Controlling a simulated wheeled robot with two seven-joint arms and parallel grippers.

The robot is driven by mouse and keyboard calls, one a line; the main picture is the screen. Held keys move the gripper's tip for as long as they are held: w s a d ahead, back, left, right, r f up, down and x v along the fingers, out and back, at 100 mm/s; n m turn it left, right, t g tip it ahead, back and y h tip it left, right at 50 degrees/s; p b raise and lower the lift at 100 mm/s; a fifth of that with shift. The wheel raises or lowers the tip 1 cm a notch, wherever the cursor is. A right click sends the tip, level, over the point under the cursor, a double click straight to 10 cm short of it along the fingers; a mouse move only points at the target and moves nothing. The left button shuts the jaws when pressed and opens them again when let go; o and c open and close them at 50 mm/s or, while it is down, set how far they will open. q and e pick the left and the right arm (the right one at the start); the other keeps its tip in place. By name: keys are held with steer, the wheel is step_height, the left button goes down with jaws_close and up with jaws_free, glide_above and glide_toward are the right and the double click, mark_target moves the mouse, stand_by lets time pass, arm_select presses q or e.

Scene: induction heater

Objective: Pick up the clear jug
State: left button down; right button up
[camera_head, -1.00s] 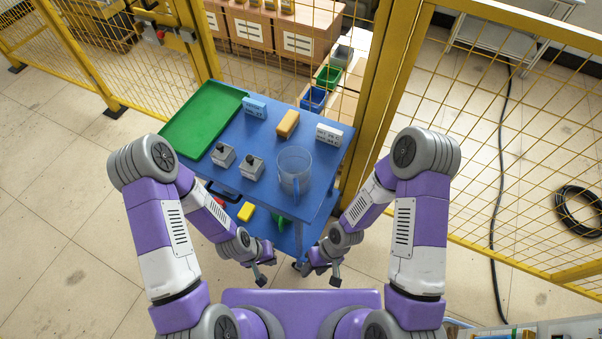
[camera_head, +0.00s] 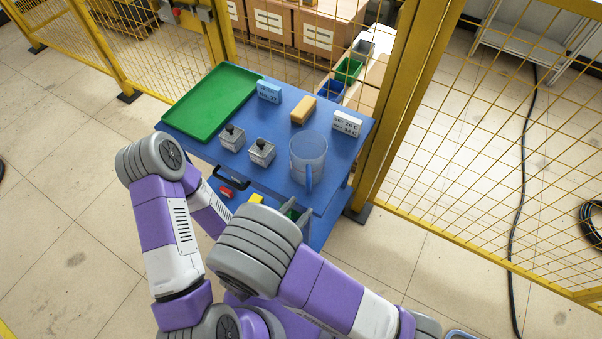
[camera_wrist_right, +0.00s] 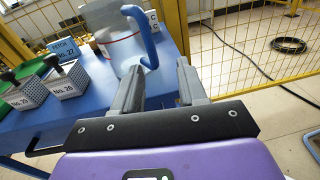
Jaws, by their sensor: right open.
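The clear jug (camera_head: 306,152) stands upright at the front right of the blue cart's top, its blue handle facing me. In the right wrist view the jug (camera_wrist_right: 122,50) is just ahead, with its handle lined up with the gap between the fingers. My right gripper (camera_head: 296,213) is at the cart's front edge, close below the handle in the head view. In the wrist view the right gripper (camera_wrist_right: 160,80) is open, with nothing seen gripped. I cannot tell whether a finger touches the handle. My left gripper is hidden behind my right arm.
The cart top (camera_head: 275,205) also holds a green tray (camera_head: 210,100), two small grey blocks with black knobs (camera_head: 232,138), a blue label block (camera_head: 269,92), a yellow block (camera_head: 303,110) and a white label block (camera_head: 347,123). A yellow mesh fence (camera_head: 480,160) stands behind and right.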

mark_target(307, 190)
steer(key=shift+n+t+y, duration=0.3)
steer(key=shift+n+t, duration=0.1)
steer(key=shift+t, duration=0.1)
steer(key=x, duration=0.2)
steer(key=r+b+x, duration=0.1)
steer(key=x, duration=0.1)
steer(key=b+x, duration=0.1)
steer(key=x, duration=0.1)
steer(key=shift+w+a+r, duration=0.1)
steer(key=shift+w+r, duration=0.05)
steer(key=shift+w, duration=0.35)
steer(key=shift+c, duration=0.2)
jaws_close()
